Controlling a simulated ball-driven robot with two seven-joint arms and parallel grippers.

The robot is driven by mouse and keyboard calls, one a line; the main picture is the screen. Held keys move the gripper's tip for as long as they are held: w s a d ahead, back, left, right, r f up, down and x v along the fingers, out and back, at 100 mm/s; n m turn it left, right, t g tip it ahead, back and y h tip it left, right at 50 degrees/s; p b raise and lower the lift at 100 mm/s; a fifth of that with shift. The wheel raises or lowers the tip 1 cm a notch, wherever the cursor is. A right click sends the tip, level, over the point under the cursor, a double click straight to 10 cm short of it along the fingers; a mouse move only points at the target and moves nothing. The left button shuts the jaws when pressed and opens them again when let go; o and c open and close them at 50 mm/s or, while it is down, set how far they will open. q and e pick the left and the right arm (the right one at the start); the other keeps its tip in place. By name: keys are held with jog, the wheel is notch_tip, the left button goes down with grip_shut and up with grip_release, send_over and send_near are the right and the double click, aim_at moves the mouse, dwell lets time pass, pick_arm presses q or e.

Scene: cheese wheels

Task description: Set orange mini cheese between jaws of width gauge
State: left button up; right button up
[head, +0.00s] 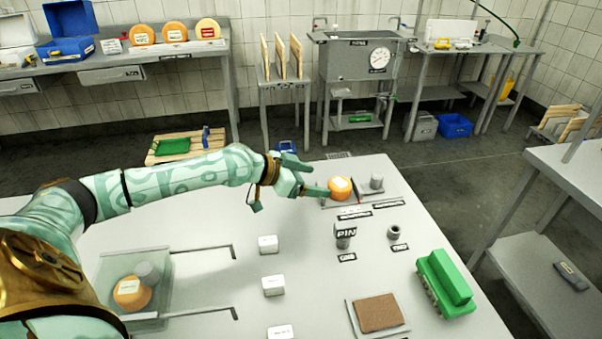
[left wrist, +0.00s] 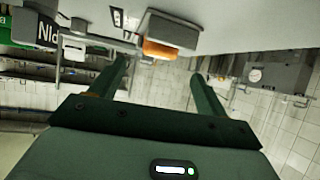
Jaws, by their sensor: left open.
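An orange mini cheese (head: 340,188) with a pale label sits on a low grey stand (head: 388,190) at the back edge of the table, with a grey cylinder (head: 376,181) to its right. I cannot tell for sure which fixture is the width gauge. My left gripper (head: 312,178) is open and empty, just left of this cheese, with one fingertip close to it. In the left wrist view the cheese (left wrist: 158,49) shows beyond the open fingers (left wrist: 160,68), beside a grey block (left wrist: 172,29). My right gripper is not in view.
Another orange cheese (head: 131,293) sits beside a grey cylinder (head: 148,273) on a translucent tray (head: 151,322) at front left. White blocks (head: 273,285) line the table's middle. A PIN-marked cylinder (head: 345,235), a brown pad (head: 378,312) and a green block (head: 446,283) stand to the right.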

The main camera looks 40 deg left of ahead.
pick_arm(q)
jog(key=shift+v, duration=1.55)
